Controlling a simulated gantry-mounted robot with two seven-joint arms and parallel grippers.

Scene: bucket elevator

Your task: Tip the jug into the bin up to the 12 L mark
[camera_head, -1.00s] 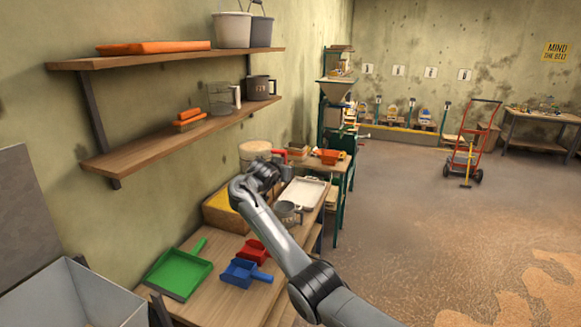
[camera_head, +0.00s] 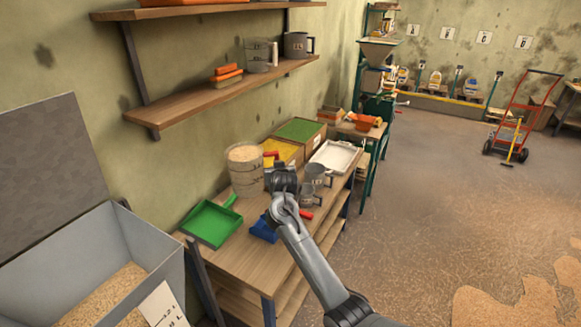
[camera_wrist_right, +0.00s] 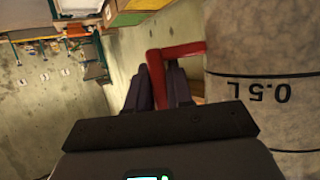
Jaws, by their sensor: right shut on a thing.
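The jug (camera_head: 246,172) is clear, full of tan grain nearly to its rim, and looks upright above the workbench's back edge. My right gripper (camera_head: 274,161) is shut on the jug's red handle (camera_wrist_right: 158,75). In the right wrist view, the jug's wall (camera_wrist_right: 225,60) fills the right side with an inverted "0.5 L" mark. The grey bin (camera_head: 150,235) stands at lower left with grain inside, left of the jug and apart from it. A white label inside the bin carries a mark, partly cut off. My left gripper is not in view.
A green scoop (camera_head: 211,222) and a blue scoop (camera_head: 263,229) lie on the workbench (camera_head: 240,258). Grey measuring cups (camera_head: 315,178), a white tray (camera_head: 335,157) and yellow and green boxes stand farther back. A wooden shelf (camera_head: 225,88) juts from the wall above.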

